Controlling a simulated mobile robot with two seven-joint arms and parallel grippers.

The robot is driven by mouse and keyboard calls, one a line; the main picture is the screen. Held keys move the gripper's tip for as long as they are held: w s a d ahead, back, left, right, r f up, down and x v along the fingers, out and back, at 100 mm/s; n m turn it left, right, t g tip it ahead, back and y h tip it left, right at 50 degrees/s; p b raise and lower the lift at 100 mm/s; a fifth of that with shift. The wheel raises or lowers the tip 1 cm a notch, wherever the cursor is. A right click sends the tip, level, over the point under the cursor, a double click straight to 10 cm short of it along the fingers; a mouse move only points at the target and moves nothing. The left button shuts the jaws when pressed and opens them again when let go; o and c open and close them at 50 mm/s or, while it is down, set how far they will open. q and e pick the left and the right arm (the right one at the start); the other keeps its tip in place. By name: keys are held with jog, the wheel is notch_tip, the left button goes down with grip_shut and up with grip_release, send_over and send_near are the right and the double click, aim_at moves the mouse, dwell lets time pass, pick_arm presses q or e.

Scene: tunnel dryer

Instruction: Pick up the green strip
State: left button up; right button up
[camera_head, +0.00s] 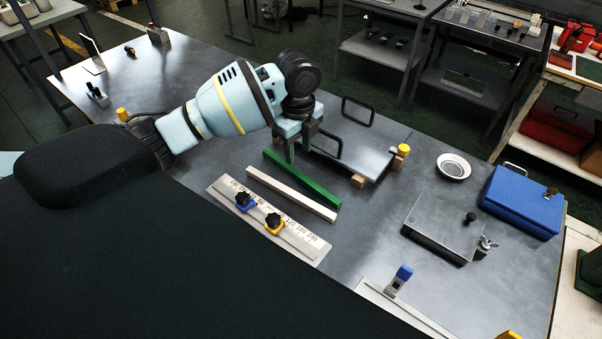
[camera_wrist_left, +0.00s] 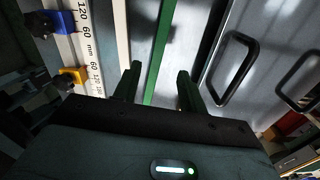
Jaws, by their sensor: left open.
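The green strip (camera_head: 310,184) lies on the grey metal table, beside and roughly parallel to a white strip (camera_head: 290,193). My left gripper (camera_head: 297,152) is over the green strip, nearer its far end, and points down. In the left wrist view the gripper (camera_wrist_left: 157,88) is open, with one finger on each side of the green strip (camera_wrist_left: 158,50). I cannot tell how far down the fingertips reach beside it. The gripper hides part of the strip. My right gripper is not in view.
A ruler plate (camera_head: 240,210) with a blue and a yellow clamp lies in front of the strips. A metal plate with black handles (camera_head: 362,150) stands on blocks close behind the green strip. A white dish (camera_head: 453,167), a flat metal box (camera_head: 440,226) and a blue box (camera_head: 522,201) sit to the right.

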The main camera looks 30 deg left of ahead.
aim_at(299, 174)
pick_arm(q)
notch_tip(299, 174, down, 2)
jog(key=shift+f, duration=0.1)
jog(key=shift+s+d+f, duration=0.1)
jog(key=shift+f, duration=1.2)
jog(key=shift+s+d+f, duration=0.1)
jog(key=shift+f, duration=1.15)
grip_shut()
